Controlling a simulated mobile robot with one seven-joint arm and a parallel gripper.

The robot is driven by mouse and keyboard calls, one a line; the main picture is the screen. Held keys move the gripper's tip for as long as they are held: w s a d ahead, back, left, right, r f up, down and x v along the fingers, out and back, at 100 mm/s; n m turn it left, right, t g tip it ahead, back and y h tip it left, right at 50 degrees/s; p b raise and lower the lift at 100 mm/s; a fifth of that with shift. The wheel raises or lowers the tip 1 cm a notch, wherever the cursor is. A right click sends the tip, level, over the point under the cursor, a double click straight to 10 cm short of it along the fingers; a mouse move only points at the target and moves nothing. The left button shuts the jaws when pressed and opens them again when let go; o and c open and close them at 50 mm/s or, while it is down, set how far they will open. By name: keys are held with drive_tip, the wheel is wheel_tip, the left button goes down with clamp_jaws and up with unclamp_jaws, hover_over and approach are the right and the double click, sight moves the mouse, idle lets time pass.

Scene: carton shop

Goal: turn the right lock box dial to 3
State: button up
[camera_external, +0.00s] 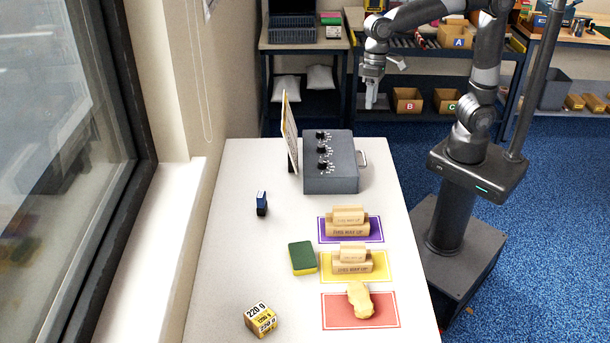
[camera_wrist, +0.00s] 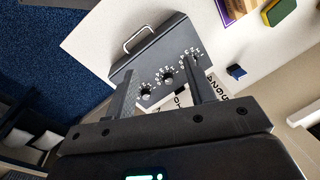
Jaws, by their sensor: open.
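The lock box (camera_external: 343,183) is a dark grey case on the white table. Three black dials with white numerals sit in a row on its top: far (camera_external: 322,134), middle (camera_external: 322,150) and near (camera_external: 323,165). The wrist view shows the box (camera_wrist: 172,35) and its dials (camera_wrist: 146,93), (camera_wrist: 166,76), (camera_wrist: 189,59) beyond my fingers. I cannot tell which is the right dial or what any is set to. My gripper (camera_external: 371,104) is open and empty, raised beyond the box's far right corner. Its fingers (camera_wrist: 160,66) show apart from the dials.
A metal handle (camera_external: 362,158) projects from the box's right side. An upright board (camera_external: 290,135) stands against its left. A small blue item (camera_external: 261,203), a green-and-yellow sponge (camera_external: 302,257), wooden blocks on coloured mats and a printed carton (camera_external: 261,320) lie nearer the camera.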

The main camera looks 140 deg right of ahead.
drive_tip(key=w+d+f+m+y, duration=0.1)
drive_tip(key=d+f+m, duration=0.1)
drive_tip(key=d, duration=0.4)
drive_tip(key=w+d+f+m, duration=0.1)
drive_tip(key=d+f+m, duration=0.15)
drive_tip(key=d, duration=0.25)
drive_tip(key=m+y, duration=0.2)
drive_tip(key=m, duration=0.3)
approach(320, 131)
drive_tip(key=x, duration=0.8)
drive_tip(key=shift+w+a+f, duration=0.1)
drive_tip(key=shift+a+f, duration=0.05)
drive_tip(key=shift+f, duration=0.15)
drive_tip(key=shift+c, duration=0.2)
drive_tip(key=c, duration=0.9)
